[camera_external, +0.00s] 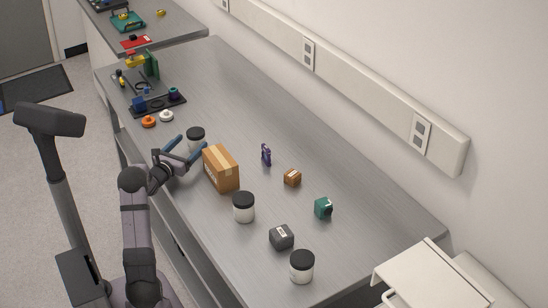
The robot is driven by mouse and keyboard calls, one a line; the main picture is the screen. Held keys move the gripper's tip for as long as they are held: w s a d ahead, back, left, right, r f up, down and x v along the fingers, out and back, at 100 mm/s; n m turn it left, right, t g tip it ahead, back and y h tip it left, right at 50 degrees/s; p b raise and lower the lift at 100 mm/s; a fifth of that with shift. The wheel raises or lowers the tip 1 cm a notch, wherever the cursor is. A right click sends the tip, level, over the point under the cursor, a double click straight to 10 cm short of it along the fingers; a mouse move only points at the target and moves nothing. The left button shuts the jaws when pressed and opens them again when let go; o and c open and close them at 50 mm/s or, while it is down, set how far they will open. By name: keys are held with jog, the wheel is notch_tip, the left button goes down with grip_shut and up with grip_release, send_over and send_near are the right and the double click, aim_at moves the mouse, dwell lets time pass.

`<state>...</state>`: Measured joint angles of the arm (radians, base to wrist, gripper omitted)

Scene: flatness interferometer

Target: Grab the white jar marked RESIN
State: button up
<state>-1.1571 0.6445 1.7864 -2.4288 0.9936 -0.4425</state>
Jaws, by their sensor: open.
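Three white jars with black lids stand upright on the grey metal bench. One jar (195,134) is at the left, just beyond my gripper. A second jar (243,208) is in front of the cardboard box, and a third jar (302,267) is near the front right. No RESIN lettering can be read on any of them, so I cannot tell which is marked. My gripper (192,145) is open, its blue-grey fingers spread toward the left jar. The lower part of that jar is partly hidden by the gripper, and I cannot tell whether they touch.
A cardboard box (221,168) stands close right of my gripper. A purple item (266,154), small brown box (292,177), teal block (323,208) and dark grey box (282,237) are spread rightward. Orange (148,121) and white (166,116) round pieces lie by the black instrument base (158,104).

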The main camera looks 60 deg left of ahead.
aim_at(196, 134)
jog(key=shift+r+p+x, duration=0.15)
jog(key=shift+p+x, duration=0.3)
jog(key=shift+x, duration=0.55)
jog(key=shift+r+p+x, duration=0.15)
jog(key=shift+p+x, duration=0.25)
jog(key=shift+x, duration=1.4)
jog(key=shift+s+a, duration=0.1)
jog(key=shift+c, duration=0.3)
jog(key=c, duration=1.2)
jog(key=shift+r, duration=0.1)
notch_tip(196, 134, up, 28)
jog(key=p, duration=0.3)
